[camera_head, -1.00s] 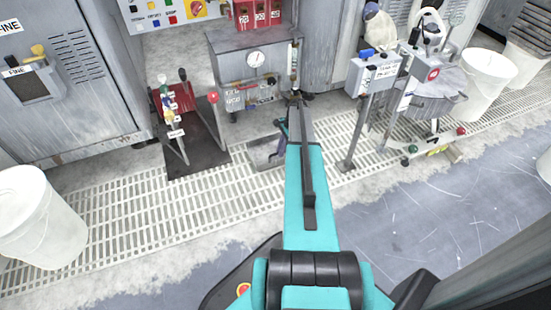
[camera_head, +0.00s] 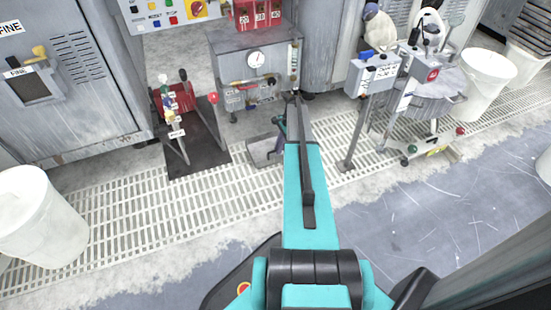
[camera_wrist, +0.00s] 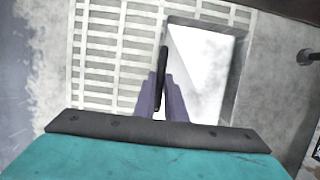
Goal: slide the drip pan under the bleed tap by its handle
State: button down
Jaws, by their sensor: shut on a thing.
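The drip pan (camera_head: 262,152) is a shallow grey tray on the floor grating, in front of the grey gauge unit. In the wrist view its rim (camera_wrist: 240,75) surrounds a pale, bright inside. My gripper (camera_wrist: 161,95) is shut on the pan's dark upright handle (camera_wrist: 162,58), at the pan's near left edge in that view. In the head view my arm hides much of the grip and the pan's right side. A dark stub with a round end (camera_wrist: 304,57) shows at the wrist view's right edge; I cannot tell whether it is the bleed tap.
The gauge unit (camera_head: 228,60) stands just behind the pan. A dark mat (camera_head: 195,160) with a valve stand lies to the left. A stand with a blue-grey box (camera_head: 373,78) rises to the right. White buckets stand at both sides. Open grating (camera_head: 120,205) lies at front left.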

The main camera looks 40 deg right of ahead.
jog(key=shift+w+d+p, duration=0.25)
jog(key=shift+w+p, duration=0.15)
jog(key=shift+w, duration=0.45)
jog(key=shift+w+d+p, duration=0.25)
jog(key=shift+w+p, duration=0.1)
jog(key=shift+w, duration=0.55)
jog(key=shift+w+d, duration=0.25)
jog(key=shift+w, duration=0.5)
jog(key=shift+w+d, duration=0.3)
jog(key=shift+w, duration=0.45)
jog(key=shift+w+d, duration=0.25)
jog(key=shift+w, duration=0.5)
jog(key=c, duration=1.7)
grip_release()
jog(key=shift+c, duration=0.2)
